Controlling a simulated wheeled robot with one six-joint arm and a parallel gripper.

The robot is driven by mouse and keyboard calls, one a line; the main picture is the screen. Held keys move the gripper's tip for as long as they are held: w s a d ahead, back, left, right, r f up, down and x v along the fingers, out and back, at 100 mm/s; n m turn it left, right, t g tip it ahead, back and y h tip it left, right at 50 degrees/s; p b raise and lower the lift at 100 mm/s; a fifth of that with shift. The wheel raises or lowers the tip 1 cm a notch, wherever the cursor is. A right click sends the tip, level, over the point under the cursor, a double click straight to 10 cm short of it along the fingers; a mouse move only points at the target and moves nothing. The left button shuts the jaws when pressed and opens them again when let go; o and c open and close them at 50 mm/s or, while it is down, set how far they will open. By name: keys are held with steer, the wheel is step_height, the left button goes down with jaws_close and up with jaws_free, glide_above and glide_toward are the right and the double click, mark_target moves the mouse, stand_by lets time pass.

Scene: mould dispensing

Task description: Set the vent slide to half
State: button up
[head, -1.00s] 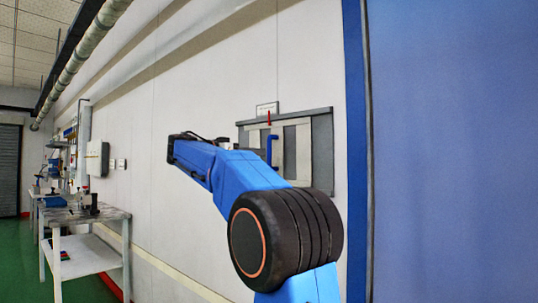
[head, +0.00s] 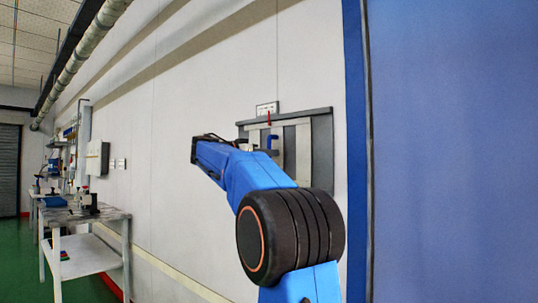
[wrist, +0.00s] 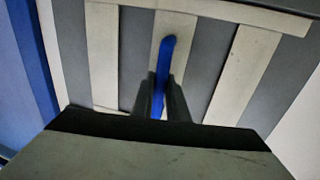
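The vent on the wall is a grey framed panel (head: 322,150) with pale upright slats. It also shows in the wrist view, where pale slats (wrist: 240,70) alternate with dark grey strips. A blue handle (head: 274,142) stands on the slide, below a short red marker (head: 269,117). In the wrist view the blue handle (wrist: 165,60) runs down between the two dark fingers of my gripper (wrist: 160,98). The fingers flank it closely, but whether both press on it cannot be made out. In the head view my arm hides the gripper and the vent's lower left.
A small label plate (head: 267,108) is on the wall above the vent. A blue panel (head: 450,150) with a blue upright edge stands close at the right. A workbench (head: 85,215) stands far left.

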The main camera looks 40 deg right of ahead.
steer(key=shift+w, duration=0.1)
jaws_close()
steer(key=w, duration=0.2)
steer(key=shift+w+a, duration=0.1)
steer(key=shift+w, duration=0.3)
steer(key=o, duration=0.8)
jaws_free()
steer(key=shift+a, duration=0.1)
steer(key=a, duration=0.5)
steer(key=w+a, duration=0.1)
steer(key=a, duration=0.5)
steer(key=w+a, duration=0.1)
steer(key=a, duration=0.5)
steer(key=shift+a, duration=0.1)
